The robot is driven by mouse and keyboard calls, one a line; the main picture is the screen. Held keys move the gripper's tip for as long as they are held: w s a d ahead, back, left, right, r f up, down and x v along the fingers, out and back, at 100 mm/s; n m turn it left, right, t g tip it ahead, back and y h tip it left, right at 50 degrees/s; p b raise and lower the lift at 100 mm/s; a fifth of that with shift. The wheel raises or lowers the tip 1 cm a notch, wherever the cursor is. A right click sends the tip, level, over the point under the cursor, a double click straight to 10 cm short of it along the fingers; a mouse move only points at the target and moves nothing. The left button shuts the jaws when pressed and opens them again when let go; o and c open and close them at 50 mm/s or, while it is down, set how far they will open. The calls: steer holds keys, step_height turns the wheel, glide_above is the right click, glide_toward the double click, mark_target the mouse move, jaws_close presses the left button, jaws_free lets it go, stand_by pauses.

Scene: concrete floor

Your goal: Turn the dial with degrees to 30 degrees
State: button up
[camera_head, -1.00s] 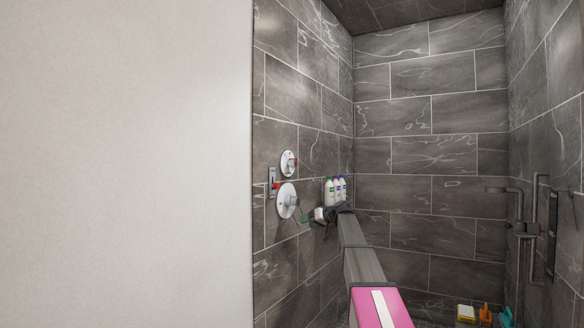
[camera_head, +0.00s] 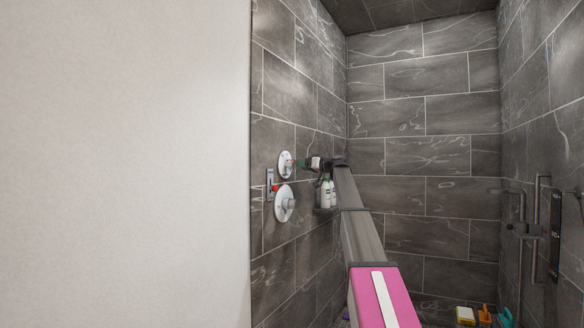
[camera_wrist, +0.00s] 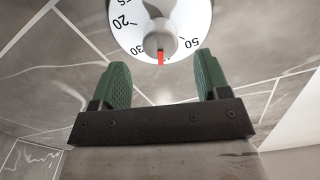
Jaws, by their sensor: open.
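The dial with degrees (camera_head: 285,164) is the upper of two round white dials on the left tiled wall. In the wrist view the dial's white face (camera_wrist: 128,36) shows the numbers 20, 30 and 50. Its grey centre knob (camera_wrist: 160,40) has a red mark (camera_wrist: 161,57) pointing down, between 30 and 50. My gripper (camera_head: 302,163) is at the upper dial, just right of it. In the wrist view my gripper (camera_wrist: 160,75) is open, its green fingers spread to either side of the knob and a little below it, with nothing between them.
A second white dial (camera_head: 284,204) sits below, beside a small wall fitting with a red part (camera_head: 271,187). Shower pipes (camera_head: 532,225) are at the right wall. Small coloured items (camera_head: 466,315) lie low at the back.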

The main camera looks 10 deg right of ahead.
mark_target(294, 165)
steer(key=x, duration=0.6)
steer(key=shift+w, duration=0.1)
steer(key=shift+a, duration=0.1)
steer(key=c, duration=0.9)
